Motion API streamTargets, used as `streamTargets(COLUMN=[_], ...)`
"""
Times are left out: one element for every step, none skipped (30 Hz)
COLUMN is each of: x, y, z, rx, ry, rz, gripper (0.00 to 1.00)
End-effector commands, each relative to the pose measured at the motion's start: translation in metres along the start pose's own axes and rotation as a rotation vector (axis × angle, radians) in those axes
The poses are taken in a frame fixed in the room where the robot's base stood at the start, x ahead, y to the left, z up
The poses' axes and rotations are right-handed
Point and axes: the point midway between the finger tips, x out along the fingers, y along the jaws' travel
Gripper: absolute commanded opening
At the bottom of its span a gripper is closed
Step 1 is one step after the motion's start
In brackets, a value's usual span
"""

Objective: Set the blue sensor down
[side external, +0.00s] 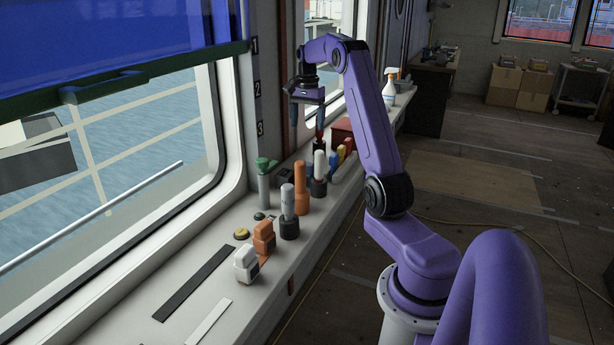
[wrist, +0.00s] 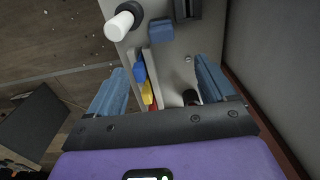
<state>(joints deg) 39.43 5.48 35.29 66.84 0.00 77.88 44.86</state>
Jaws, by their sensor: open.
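Two blue items show, and I cannot tell for sure which is the blue sensor. A blue block (wrist: 161,30) sits on the white sill beside a white-topped cylinder; it also shows in the side view (side external: 308,170). A smaller blue piece (wrist: 140,72) stands in a narrow holder beside a yellow piece; in the side view it is right of the white-topped cylinder (side external: 333,164). My gripper (side external: 308,140) is open above the sill, fingers pointing down. In the wrist view nothing is clamped between its fingers; a dark round item (wrist: 190,97) shows between them, partly hidden by my gripper.
White-topped cylinders (side external: 288,205), an orange bottle-shaped item (side external: 301,190) and a green-topped cylinder (side external: 264,185) crowd the sill. A red box (side external: 342,130) and spray bottle (side external: 389,92) stand farther back. Dark and white strips lie at the near end, with bare sill around them. The window borders the left.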

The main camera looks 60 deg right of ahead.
Motion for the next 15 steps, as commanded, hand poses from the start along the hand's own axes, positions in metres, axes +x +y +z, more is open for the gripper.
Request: streamTargets(x=[0.003,0.006,0.011,0.015,0.020,0.027,0.033,0.039,0.046,0.052,0.058,0.065,0.071,0.077,0.084], y=[0.001,0.001,0.002,0.002,0.002,0.002,0.002,0.002,0.002,0.002,0.001,0.002,0.002,0.002,0.002], z=[-0.002,-0.002,-0.002,-0.002,-0.002,-0.002,-0.002,-0.002,-0.002,-0.001,-0.002,-0.002,-0.002,-0.002,-0.002], rx=[0.007,0.009,0.010,0.010,0.009,0.009,0.009,0.008,0.008,0.007,0.007,0.007,0.007,0.007,0.007], ry=[-0.001,-0.002,-0.003,-0.003,-0.003,-0.004,-0.004,-0.004,-0.004,-0.004,-0.003,-0.004,-0.003,-0.004,-0.004], rz=[0.001,0.001,0.003,0.003,0.003,0.004,0.004,0.004,0.004,0.004,0.004,0.004,0.003,0.004,0.004], gripper=[0.83,0.83,0.83,0.83,0.83,0.83,0.83,0.83,0.83,0.83,0.83,0.83,0.83,0.83,0.83])
